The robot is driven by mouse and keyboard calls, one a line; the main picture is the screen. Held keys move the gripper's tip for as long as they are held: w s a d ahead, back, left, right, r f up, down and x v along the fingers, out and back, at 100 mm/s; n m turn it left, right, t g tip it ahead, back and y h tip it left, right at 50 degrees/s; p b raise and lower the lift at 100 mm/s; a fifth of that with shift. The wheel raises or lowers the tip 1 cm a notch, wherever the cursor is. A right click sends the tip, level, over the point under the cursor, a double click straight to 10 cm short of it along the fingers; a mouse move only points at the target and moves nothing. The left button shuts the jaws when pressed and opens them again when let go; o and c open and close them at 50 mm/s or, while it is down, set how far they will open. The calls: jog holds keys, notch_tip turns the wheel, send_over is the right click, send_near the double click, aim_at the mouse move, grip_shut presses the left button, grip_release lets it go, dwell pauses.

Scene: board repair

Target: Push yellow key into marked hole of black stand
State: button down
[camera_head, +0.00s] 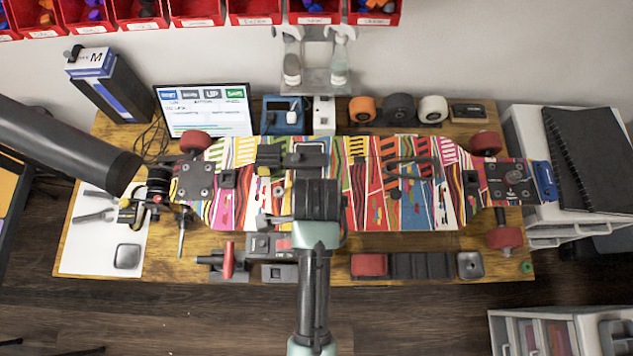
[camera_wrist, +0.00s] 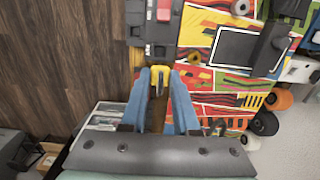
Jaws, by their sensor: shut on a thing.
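In the wrist view my gripper (camera_wrist: 160,79) has blue fingers shut on the yellow key (camera_wrist: 157,71), whose yellow end shows between the fingertips. The black stand (camera_wrist: 137,19) lies just beyond the fingertips at the top of that view, with a red piece and grey parts on it. The key's end is close to the stand's near edge; I cannot tell whether they touch. The marked hole is not clear. In the head view the stand (camera_head: 259,244) sits below the colorful board, left of my wrist, which hides the key.
The colorful skateboard (camera_head: 365,217) with red wheels spans the workbench. A tablet-like screen (camera_head: 203,111) stands behind.

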jog(key=s+a+p, duration=0.4)
jog(key=s+a, duration=0.2)
jog(key=a, duration=0.4)
jog(key=shift+a, duration=0.2)
dwell(0.6)
jog(key=shift+f+b, duration=4.1)
jog(key=shift+f, duration=2.5)
jog(key=shift+f, duration=1.25)
